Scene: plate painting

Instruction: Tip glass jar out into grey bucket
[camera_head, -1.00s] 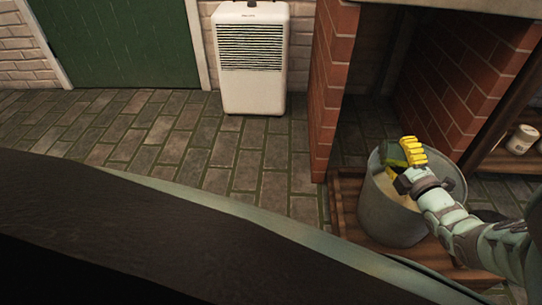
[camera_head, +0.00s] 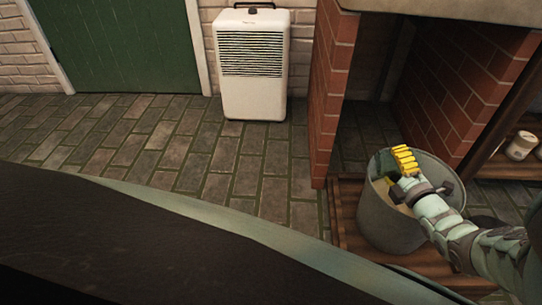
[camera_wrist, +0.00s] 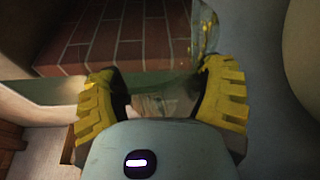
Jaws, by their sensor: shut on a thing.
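The grey bucket (camera_head: 385,225) stands on a slatted wooden platform at the right, with something pale inside. My gripper (camera_head: 404,165), with yellow ribbed fingers, is over the bucket's mouth. It is shut on the glass jar (camera_head: 380,166), a dark greenish see-through shape at the left of the fingers and mostly hidden by them. In the wrist view the jar's glass (camera_wrist: 205,32) shows beyond the fingers, with small yellow specks, and my gripper (camera_wrist: 163,92) closes around it. The jar looks tilted; I cannot tell whether anything is pouring.
A brick pillar (camera_head: 333,90) rises close behind and left of the bucket. A wooden shelf at the right holds small pale jars (camera_head: 521,145). A white slatted appliance (camera_head: 252,65) stands by the back wall. The paved floor (camera_head: 190,145) in the middle is clear.

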